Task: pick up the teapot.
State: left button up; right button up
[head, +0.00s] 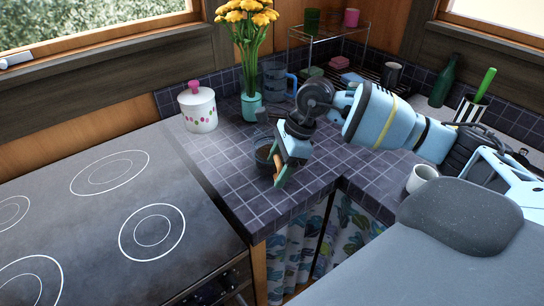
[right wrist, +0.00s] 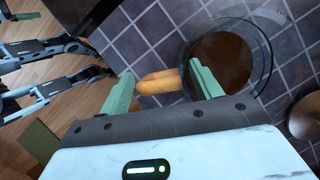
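The teapot is a round clear glass vessel with dark contents and a wooden handle, on the tiled counter. In the head view the teapot (head: 262,154) is partly hidden behind my right gripper (head: 279,166). In the right wrist view the teapot (right wrist: 228,58) is at the upper right, its light wooden handle (right wrist: 158,82) pointing left. My right gripper (right wrist: 160,72) is open, with one green finger on each side of the handle. A gap shows between the handle and the left finger; contact with the right finger is unclear. My left gripper is not in view.
A white lidded jar (head: 198,110) and a green vase (head: 251,106) of yellow flowers stand behind the teapot. A blue-grey mug (head: 274,84) and a wire rack (head: 322,38) are farther back. A white cup (head: 421,177) is at right. The stovetop (head: 97,218) on the left is clear.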

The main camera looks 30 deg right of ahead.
aim_at(278, 160)
jog(key=shift+r, duration=0.1)
jog(key=c, duration=1.1)
jog(key=shift+r, duration=0.1)
jog(key=shift+w+r, duration=0.1)
jog(key=shift+r, duration=1.55)
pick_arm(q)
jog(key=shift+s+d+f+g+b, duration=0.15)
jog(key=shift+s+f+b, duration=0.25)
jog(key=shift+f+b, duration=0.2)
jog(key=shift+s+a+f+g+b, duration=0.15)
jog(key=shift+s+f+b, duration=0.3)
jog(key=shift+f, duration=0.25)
pick_arm(e)
jog(key=shift+s+a+r, duration=0.25)
jog(key=shift+s+a, duration=0.5)
jog(key=shift+s, duration=1.8)
jog(key=shift+s+a+r, duration=0.2)
jog(key=shift+s+a, duration=0.55)
jog(key=shift+s, duration=1.8)
jog(key=shift+s+a+r, duration=0.25)
jog(key=shift+s+a, duration=0.5)
jog(key=shift+s, duration=1.8)
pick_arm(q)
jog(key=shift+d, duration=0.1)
pick_arm(e)
jog(key=shift+s, duration=0.1)
